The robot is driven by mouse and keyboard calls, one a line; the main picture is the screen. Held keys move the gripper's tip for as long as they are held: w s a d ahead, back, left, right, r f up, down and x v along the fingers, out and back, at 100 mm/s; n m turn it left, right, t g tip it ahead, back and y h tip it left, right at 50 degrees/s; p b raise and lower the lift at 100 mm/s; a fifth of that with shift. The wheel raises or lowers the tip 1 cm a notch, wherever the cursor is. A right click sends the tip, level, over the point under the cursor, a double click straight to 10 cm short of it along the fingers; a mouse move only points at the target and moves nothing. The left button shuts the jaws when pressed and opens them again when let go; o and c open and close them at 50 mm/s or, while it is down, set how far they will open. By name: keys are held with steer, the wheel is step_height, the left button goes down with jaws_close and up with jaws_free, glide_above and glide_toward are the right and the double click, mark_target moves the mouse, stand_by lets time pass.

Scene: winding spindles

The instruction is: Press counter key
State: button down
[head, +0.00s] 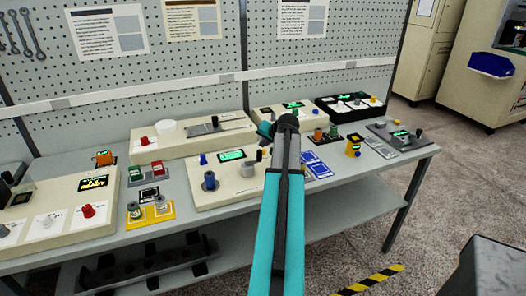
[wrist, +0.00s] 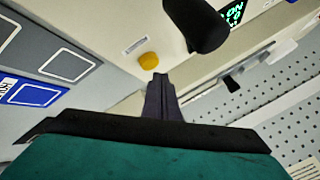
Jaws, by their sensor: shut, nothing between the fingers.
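In the wrist view, a round yellow key (wrist: 149,61) sits on a cream machine panel beside a small printed label. My gripper (wrist: 157,77) is shut and empty, its dark fingertips just below the key in the picture. A narrow gap shows between them there; I cannot tell the height of the tips above the panel. A lit green counter display (wrist: 234,11) is at the top, partly cut off. A black handle (wrist: 197,25) stands between the display and the key. In the head view my arm covers this area, and the key and fingertips are hidden.
In the head view, a cream winder (head: 225,184) with a blue spool stands left of my arm on the grey bench. A grey unit (head: 398,136) is at the right. Blue cards (head: 318,168) lie on the bench. A pegboard (head: 190,70) rises behind.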

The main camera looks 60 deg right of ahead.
mark_target(264, 152)
steer(key=shift+r+p, duration=1.3)
steer(key=shift+r, duration=1.25)
